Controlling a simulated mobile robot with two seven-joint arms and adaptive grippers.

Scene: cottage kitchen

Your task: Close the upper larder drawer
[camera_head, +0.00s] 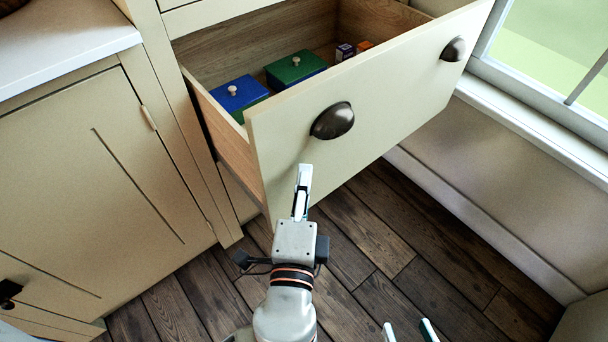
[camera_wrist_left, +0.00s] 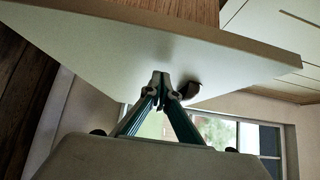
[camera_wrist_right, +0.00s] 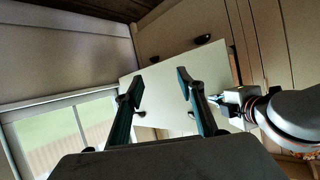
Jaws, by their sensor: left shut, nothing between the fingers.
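The upper larder drawer (camera_head: 385,92) is pulled well out, its cream front facing me, with two dark cup handles (camera_head: 333,121) (camera_head: 453,49). My left gripper (camera_head: 304,172) is shut and empty, its tips at the drawer front just below the left handle. In the left wrist view the shut fingertips (camera_wrist_left: 161,80) point at the drawer front (camera_wrist_left: 120,55); I cannot tell whether they touch it. My right gripper (camera_head: 408,331) is open and empty, low in the head view and apart from the drawer. Its spread fingers (camera_wrist_right: 158,82) show in the right wrist view.
Inside the drawer lie a blue box (camera_head: 239,92), a green-lidded box (camera_head: 296,68) and small packets (camera_head: 345,51). A cabinet with a white worktop (camera_head: 65,45) stands left. A window (camera_head: 560,50) and its sill are right. The wooden floor (camera_head: 400,255) before the drawer is clear.

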